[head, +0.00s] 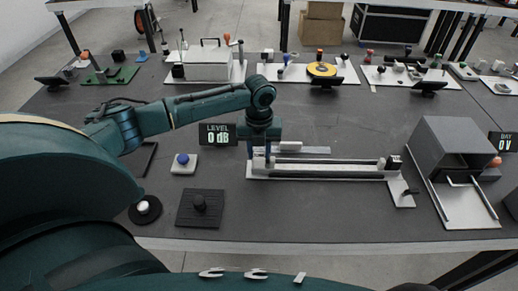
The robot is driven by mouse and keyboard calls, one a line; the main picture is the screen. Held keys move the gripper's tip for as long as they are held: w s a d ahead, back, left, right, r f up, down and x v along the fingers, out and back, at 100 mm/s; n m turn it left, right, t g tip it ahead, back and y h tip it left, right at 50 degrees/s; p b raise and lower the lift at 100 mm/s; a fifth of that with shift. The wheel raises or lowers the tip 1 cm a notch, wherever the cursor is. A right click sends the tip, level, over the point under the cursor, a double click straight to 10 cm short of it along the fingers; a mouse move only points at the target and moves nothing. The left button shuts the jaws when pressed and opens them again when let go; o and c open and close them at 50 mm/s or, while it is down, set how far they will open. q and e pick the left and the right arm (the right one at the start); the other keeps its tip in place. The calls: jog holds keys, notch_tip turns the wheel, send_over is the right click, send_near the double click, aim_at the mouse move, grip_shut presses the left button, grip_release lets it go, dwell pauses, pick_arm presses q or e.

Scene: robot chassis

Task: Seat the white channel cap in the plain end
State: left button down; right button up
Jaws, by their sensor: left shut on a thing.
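A long channel (330,169) lies on a white base plate in the middle of the table, running left to right. Its right end carries a dark block (393,162); its left end is plain, with no such block. My left gripper (260,156) points down over the plain left end, its fingers closed. It is shut on the white channel cap, which is mostly hidden between the fingers. I cannot tell whether the cap touches the channel. My right gripper is not in view.
A grey strip (305,151) with a pale block (290,145) lies just behind the channel. A grey box (450,150) with rails stands at the right. A blue button (182,160) and a black knob plate (199,216) are front left.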

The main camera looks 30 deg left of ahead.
aim_at(259, 156)
pick_arm(q)
jog(key=c, duration=1)
grip_release()
jog(key=shift+c, duration=0.2)
notch_tip(259, 156, up, 12)
